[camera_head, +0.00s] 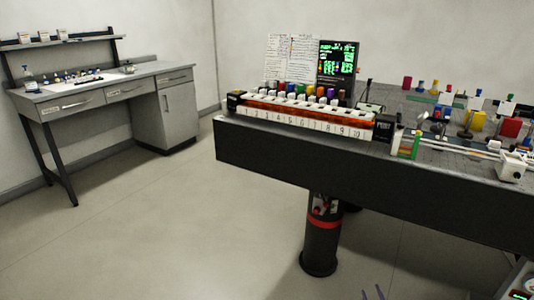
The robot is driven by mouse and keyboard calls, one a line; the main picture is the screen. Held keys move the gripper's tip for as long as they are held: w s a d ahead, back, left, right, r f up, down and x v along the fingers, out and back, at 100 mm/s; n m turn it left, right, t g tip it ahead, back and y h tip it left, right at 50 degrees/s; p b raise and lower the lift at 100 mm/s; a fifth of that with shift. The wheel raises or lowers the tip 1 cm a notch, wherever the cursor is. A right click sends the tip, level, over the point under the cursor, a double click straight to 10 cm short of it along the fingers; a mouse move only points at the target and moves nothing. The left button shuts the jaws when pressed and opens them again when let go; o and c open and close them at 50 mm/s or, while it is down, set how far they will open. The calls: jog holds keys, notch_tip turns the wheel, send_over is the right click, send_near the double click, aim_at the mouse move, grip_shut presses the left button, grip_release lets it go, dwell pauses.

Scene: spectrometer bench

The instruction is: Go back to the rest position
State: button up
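The rest of the gripper and the arm are below the picture. The gripper appears in front of the dark optical bench (290,157), over the floor, touching nothing that I can see.
The bench carries a numbered rack (305,121) with coloured-cap bottles, a green-text screen (338,61) and several optical parts at the right. Its thick black leg (320,245) stands on the floor. A grey side desk (115,84) stands left. The floor (190,220) between is clear.

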jog(key=w+a+r+g+y+p, duration=0.1)
jog(key=w+a+r+g+p, duration=0.1)
jog(key=a+p, duration=0.35)
jog(key=w+a+r+g+p, duration=0.1)
jog(key=w+a+r+p, duration=0.1)
jog(key=a, duration=0.6)
jog(key=s+a+m+g+p, duration=0.1)
jog(key=s+a+g+p, duration=0.35)
jog(key=a, duration=0.45)
jog(key=s+a+m+g+p, duration=0.1)
jog(key=s+a+g, duration=0.2)
jog(key=s, duration=0.7)
jog(key=s+a+r+m+g+y+p, duration=0.1)
jog(key=s+a+g+p, duration=0.1)
jog(key=s+g, duration=0.4)
jog(key=s+a+m+g+p, duration=0.1)
jog(key=s+a+g, duration=0.2)
jog(key=s, duration=1.3)
jog(key=g, duration=0.2)
jog(key=shift+a+r+m+g, duration=0.15)
jog(key=shift+a+m+g, duration=0.2)
jog(key=shift+m, duration=0.05)
jog(key=shift+s, duration=0.1)
